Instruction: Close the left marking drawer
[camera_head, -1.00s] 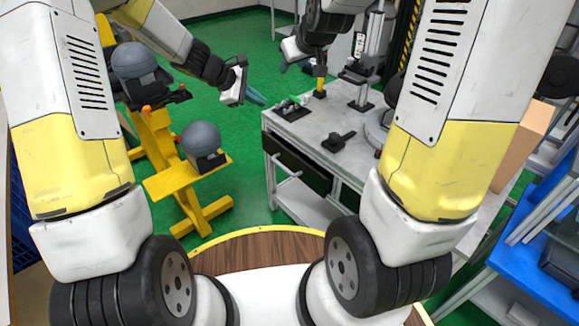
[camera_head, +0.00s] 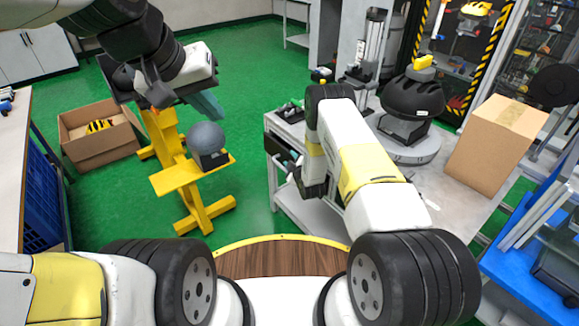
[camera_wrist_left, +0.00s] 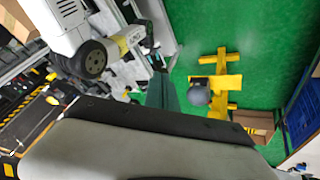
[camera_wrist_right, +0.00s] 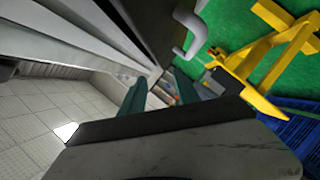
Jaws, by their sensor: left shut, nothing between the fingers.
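The drawer (camera_head: 278,148) is a dark front under the grey workbench top, on the bench's left-facing side. In the right wrist view, its dark panel (camera_wrist_right: 152,28) and grey bar handle (camera_wrist_right: 190,35) show close by, above the fingers. I cannot tell how far it stands out. My right gripper (camera_head: 291,160) is low beside the drawer front, partly hidden by its own arm. Its teal fingers (camera_wrist_right: 160,88) are apart with nothing between them. My left gripper (camera_head: 207,104) is raised above the floor, left of the bench, shut and empty; its fingers also show in the left wrist view (camera_wrist_left: 162,92).
A yellow stand with a grey ball (camera_head: 206,138) is left of the bench. A cardboard box (camera_head: 100,140) lies on the green floor behind. Floor between stand and bench is clear.

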